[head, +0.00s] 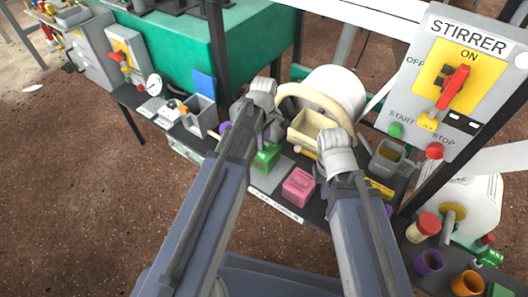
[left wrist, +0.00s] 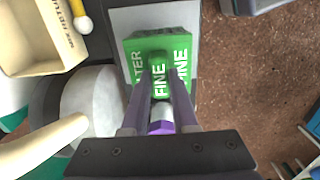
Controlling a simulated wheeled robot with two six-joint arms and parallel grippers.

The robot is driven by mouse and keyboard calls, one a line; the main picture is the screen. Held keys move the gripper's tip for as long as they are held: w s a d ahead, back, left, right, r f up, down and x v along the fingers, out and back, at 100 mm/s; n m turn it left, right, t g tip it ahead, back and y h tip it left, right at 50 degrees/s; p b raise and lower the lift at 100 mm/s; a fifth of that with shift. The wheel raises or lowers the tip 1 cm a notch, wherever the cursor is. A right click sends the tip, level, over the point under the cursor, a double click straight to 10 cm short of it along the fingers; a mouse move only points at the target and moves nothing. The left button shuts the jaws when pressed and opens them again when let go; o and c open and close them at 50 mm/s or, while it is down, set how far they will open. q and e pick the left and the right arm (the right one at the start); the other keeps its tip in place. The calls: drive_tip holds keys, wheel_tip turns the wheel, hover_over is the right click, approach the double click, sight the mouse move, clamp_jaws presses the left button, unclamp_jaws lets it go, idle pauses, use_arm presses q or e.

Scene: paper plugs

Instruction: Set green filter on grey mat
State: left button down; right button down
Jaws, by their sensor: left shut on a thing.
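The green filter (head: 267,157), a block lettered FINE, also shows in the left wrist view (left wrist: 150,43). My left gripper (head: 271,135) is shut on it from above; in the left wrist view its fingers (left wrist: 159,78) close on the raised middle part. The grey mat (head: 268,180) is partly hidden under the filter; its pale border shows around the block in the left wrist view (left wrist: 186,18). I cannot tell whether the filter touches the mat or hangs just above it. My right gripper (head: 321,170) is near the pink block, its fingers mostly hidden.
A pink block (head: 299,187) lies right of the mat. A cream bin (head: 309,128) and a white drum (head: 338,88) stand behind. A grey container (head: 387,158) is at the right, by the STIRRER panel (head: 468,70). A grey box (head: 200,115) is left.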

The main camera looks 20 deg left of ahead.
use_arm(q)
wheel_tip(320, 180, down, 4)
drive_tip(key=b, duration=0.3)
drive_tip(key=shift+r+b, duration=0.2)
drive_tip(key=shift+b, duration=0.1)
drive_tip(key=shift+f, duration=0.2)
drive_tip(key=c, duration=0.7)
unclamp_jaws()
drive_tip(key=shift+r, duration=0.1)
wheel_tip(320, 180, up, 12)
drive_tip(key=p, duration=1.2)
drive_tip(key=shift+r, duration=0.2)
drive_tip(key=shift+f, duration=0.1)
